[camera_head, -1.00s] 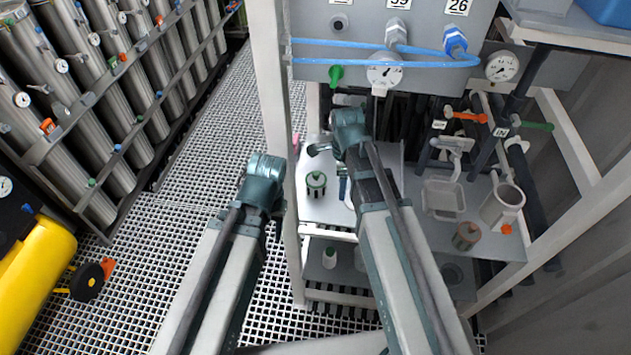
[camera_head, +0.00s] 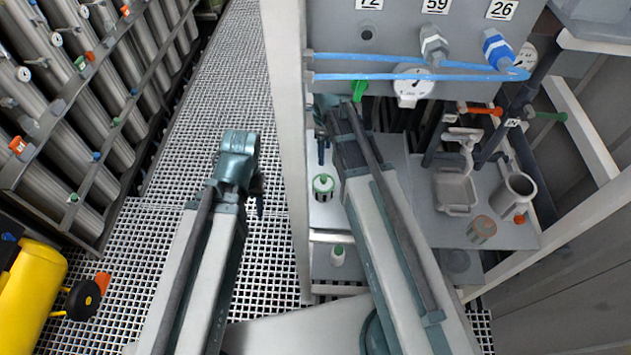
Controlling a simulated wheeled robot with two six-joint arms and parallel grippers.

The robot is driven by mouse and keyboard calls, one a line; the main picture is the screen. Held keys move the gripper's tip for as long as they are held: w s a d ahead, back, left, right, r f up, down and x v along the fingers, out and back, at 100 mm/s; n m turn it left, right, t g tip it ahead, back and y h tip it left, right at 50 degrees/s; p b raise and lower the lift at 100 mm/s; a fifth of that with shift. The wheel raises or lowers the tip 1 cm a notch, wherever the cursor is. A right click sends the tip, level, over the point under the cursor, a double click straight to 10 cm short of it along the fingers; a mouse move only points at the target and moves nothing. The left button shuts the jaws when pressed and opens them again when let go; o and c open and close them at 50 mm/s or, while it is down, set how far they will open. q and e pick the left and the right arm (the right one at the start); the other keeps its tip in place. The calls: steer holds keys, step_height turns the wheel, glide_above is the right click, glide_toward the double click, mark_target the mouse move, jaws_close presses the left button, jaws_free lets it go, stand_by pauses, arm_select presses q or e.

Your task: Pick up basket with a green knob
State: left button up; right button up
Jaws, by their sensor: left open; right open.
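A small grey container with a green ring and pale top (camera_head: 323,187) stands upright on the upper white shelf; a smaller white one with a green top (camera_head: 338,255) stands on the shelf below. I cannot tell whether either is the basket. A grey open basket-like tray (camera_head: 455,190) is on the right shelf; no green knob shows on it. My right gripper (camera_head: 321,148) is open, partly hidden by the post and panel, above and apart from the green-ringed container. My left gripper (camera_head: 259,198) is open and empty over the grating, left of the post.
A white post (camera_head: 288,140) stands between my arms. A panel with a green valve knob (camera_head: 359,90), gauges and blue hoses (camera_head: 420,65) overhangs the shelves. A grey mug (camera_head: 513,197) and brownish jar (camera_head: 481,230) stand right.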

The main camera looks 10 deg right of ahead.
mark_target(324, 177)
step_height(324, 177, down, 14)
steer(key=b, duration=1.4)
steer(key=shift+s, duration=0.1)
steer(key=shift+r, duration=0.15)
jaws_close()
stand_by(0.9)
